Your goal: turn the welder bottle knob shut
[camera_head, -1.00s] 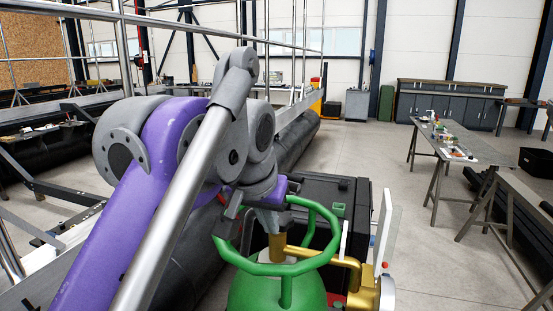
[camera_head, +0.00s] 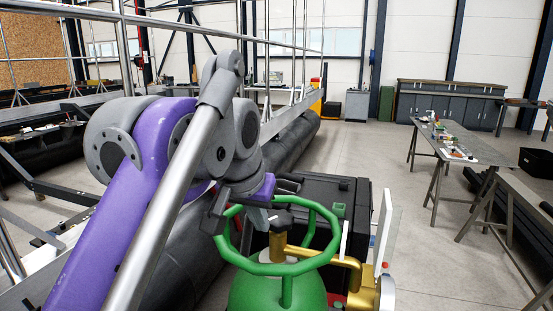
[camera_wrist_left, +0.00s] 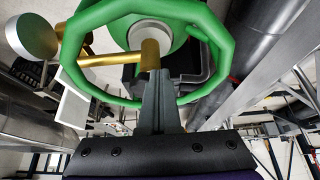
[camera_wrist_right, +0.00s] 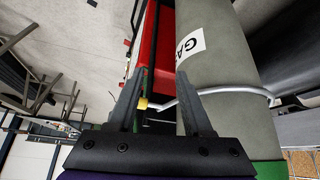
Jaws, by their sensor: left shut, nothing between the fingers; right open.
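The welder bottle has a green top (camera_head: 270,293) under a green guard ring (camera_head: 262,268). A brass valve (camera_head: 279,245) stands inside the ring, with a dark knob (camera_head: 284,220) at its top. My left gripper (camera_head: 257,220) is just left of the knob at the ring's far left part, its fingers together and empty. In the left wrist view the shut fingers (camera_wrist_left: 158,85) point at the brass valve (camera_wrist_left: 150,56); the knob is not clear there. My right gripper (camera_wrist_right: 160,102) is open beside the bottle's grey body (camera_wrist_right: 217,70).
A brass side fitting (camera_head: 350,263) sticks out right of the valve. A black case (camera_head: 330,195) stands behind the bottle, and a large black pipe (camera_head: 290,145) runs behind left.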

